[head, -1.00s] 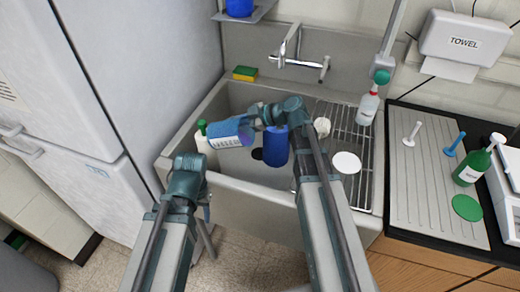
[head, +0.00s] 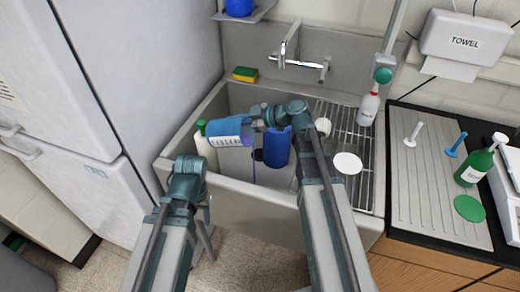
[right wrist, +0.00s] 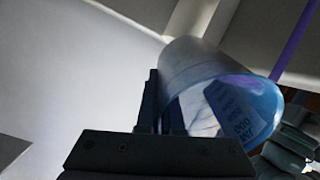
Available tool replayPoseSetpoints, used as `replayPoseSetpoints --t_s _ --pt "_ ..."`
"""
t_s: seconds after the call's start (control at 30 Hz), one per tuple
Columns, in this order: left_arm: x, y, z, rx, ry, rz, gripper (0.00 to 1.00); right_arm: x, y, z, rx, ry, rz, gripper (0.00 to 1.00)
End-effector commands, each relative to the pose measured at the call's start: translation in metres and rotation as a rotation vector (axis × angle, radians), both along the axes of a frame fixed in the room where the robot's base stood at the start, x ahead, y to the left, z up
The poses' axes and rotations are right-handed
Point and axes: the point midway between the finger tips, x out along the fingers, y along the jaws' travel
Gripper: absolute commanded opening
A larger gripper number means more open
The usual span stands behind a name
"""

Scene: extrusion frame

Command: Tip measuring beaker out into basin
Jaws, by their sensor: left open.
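The measuring beaker (head: 226,131) is a translucent blue cup with printed markings, tipped onto its side above the sink basin (head: 250,212). A thin purple stream (head: 254,166) falls from its mouth into the basin. My right gripper (head: 256,119) is shut on the beaker. In the right wrist view, the beaker (right wrist: 218,95) lies against the dark fingers of my right gripper (right wrist: 165,100), and the purple stream (right wrist: 292,45) shows at upper right. My left gripper (head: 207,242) hangs low in front of the basin, open and empty, partly hidden by my arm.
A white bottle with a green cap (head: 205,147) and a blue container (head: 277,148) stand near the beaker. A wire rack (head: 357,128) covers the basin's right side. The faucet (head: 290,50) is behind. A fridge (head: 140,80) bounds the left.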

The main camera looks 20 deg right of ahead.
Motion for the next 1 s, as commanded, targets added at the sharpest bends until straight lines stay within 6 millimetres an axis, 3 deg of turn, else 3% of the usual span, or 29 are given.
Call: replayPoseSetpoints --t_s 1.0 --pt "0.0000 0.0000 -0.0108 0.000 0.000 0.000 0.50 -0.0039 -0.0058 0.0058 0.068 -0.042 0.000 0.00"
